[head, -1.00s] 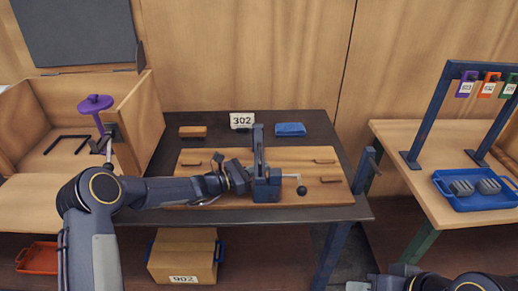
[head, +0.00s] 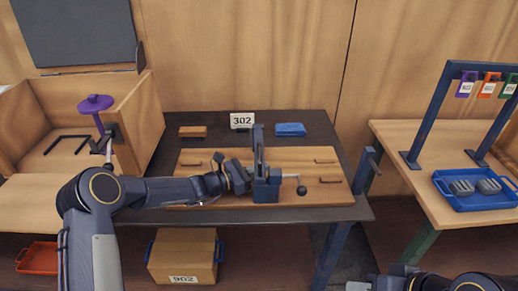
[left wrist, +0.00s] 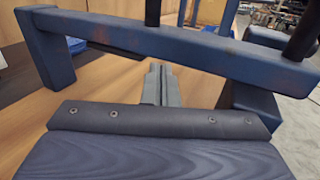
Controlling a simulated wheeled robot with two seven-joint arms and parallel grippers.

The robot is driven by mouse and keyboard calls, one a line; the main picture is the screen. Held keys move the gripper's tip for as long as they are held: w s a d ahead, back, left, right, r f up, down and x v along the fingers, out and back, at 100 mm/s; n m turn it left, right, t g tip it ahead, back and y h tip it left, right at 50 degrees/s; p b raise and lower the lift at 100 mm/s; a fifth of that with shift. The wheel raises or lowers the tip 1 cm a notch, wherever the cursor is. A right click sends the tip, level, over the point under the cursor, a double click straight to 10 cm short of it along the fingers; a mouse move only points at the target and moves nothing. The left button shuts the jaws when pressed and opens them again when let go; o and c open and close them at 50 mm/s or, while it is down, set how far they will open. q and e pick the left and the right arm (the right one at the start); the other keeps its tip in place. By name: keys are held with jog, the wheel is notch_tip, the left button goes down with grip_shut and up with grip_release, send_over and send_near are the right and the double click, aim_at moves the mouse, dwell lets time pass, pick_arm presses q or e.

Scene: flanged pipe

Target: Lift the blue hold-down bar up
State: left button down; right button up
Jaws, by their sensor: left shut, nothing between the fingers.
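The blue hold-down bar (head: 259,148) stands over the wooden board, above a blue block (head: 266,188), in the head view. In the left wrist view the bar (left wrist: 190,45) crosses the top of the picture, with dark posts rising from it. My left gripper (head: 245,178) is just left of the bar. In the left wrist view its fingers (left wrist: 160,84) are together and empty, reaching toward the bar's lower edge. I cannot tell whether they touch it. My right arm shows only in part at the bottom right; its fingers are not clear.
The wooden board (head: 328,196) lies on a dark table (head: 225,122). A black knob (head: 302,190) is right of the block. A blue item (head: 290,129), a wooden block (head: 193,131) and a 302 sign (head: 242,120) stand behind. A purple-topped piece (head: 96,103) is at left.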

aim_at(260, 144)
dwell(0.4)
pick_arm(q)
jog(key=shift+s+r+p, duration=0.15)
jog(key=shift+r+p, duration=0.4)
jog(key=shift+r, duration=0.5)
jog(key=shift+s+r+p, duration=0.15)
jog(key=shift+r+p, duration=0.35)
jog(key=shift+r, duration=0.55)
jog(key=shift+w+r+p, duration=0.15)
jog(key=shift+r+p, duration=0.7)
jog(key=shift+r, duration=0.8)
jog(key=shift+w+r+p, duration=0.25)
jog(key=shift+r+p, duration=0.25)
jog(key=shift+r, duration=0.3)
jog(key=shift+w+r+p, duration=0.25)
jog(key=shift+r+p, duration=0.2)
jog(key=shift+r, duration=0.35)
